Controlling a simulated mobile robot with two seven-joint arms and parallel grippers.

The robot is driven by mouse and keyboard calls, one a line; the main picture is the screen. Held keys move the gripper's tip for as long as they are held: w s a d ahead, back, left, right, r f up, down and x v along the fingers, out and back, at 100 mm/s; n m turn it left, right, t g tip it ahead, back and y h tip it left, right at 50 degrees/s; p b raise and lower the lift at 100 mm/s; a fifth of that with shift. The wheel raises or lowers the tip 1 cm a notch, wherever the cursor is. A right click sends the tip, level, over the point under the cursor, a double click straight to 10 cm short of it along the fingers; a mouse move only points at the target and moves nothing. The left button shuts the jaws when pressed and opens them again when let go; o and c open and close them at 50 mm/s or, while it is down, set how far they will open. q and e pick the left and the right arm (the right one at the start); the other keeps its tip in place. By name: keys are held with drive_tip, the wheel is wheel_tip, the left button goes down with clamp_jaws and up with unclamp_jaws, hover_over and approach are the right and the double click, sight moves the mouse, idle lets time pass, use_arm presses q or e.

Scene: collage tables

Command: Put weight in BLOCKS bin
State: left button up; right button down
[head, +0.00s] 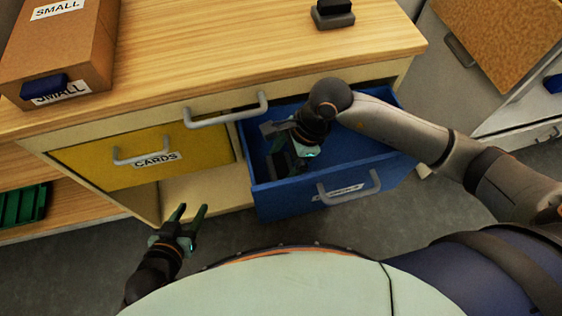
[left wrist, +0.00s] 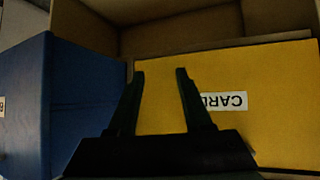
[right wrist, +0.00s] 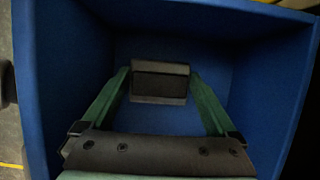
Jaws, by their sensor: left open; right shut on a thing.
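A dark grey block with a paler rim, which I take as the weight (right wrist: 159,84), is between the fingertips of my right gripper (right wrist: 158,80) in the right wrist view. My right gripper (head: 284,160) is shut on it inside the open blue drawer (head: 375,165), which I take as the BLOCKS bin. The drawer's label is partly behind its handle and too blurred to read. In the head view the hand largely hides the weight. My left gripper (head: 183,218) is open and empty, in front of the cabinet; it also shows in the left wrist view (left wrist: 160,75).
A yellow drawer marked CARDS (head: 100,160) is left of the blue drawer, with an open shelf (head: 205,190) below. A similar dark grey block (head: 332,14) stands on the wooden tabletop (head: 230,60). A brown box marked SMALL (head: 60,45) is at the left.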

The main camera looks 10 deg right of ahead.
sight(281, 163)
use_arm(q)
drive_tip(key=shift+w+a, duration=0.1)
drive_tip(key=shift+w, duration=0.1)
use_arm(e)
drive_tip(key=shift+c, duration=0.2)
unclamp_jaws()
use_arm(q)
drive_tip(key=shift+w+r+t, duration=0.3)
drive_tip(key=shift+r+t, duration=0.1)
drive_tip(key=shift+r, duration=0.1)
use_arm(e)
drive_tip(key=shift+o, duration=0.2)
drive_tip(key=shift+r, duration=0.1)
drive_tip(key=v, duration=0.3)
drive_tip(key=shift+d+r+p, duration=0.1)
drive_tip(key=shift+r+p, duration=0.05)
drive_tip(key=shift+p, duration=0.2)
use_arm(q)
drive_tip(key=s+f+g, duration=0.1)
drive_tip(key=s+p, duration=0.1)
drive_tip(key=shift+s+d+f+g, duration=0.3)
drive_tip(key=shift+d+f+g, duration=0.05)
drive_tip(key=shift+f+g, duration=0.05)
use_arm(e)
drive_tip(key=v, duration=0.8)
drive_tip(key=shift+d+r, duration=0.2)
drive_tip(key=shift+r, duration=0.1)
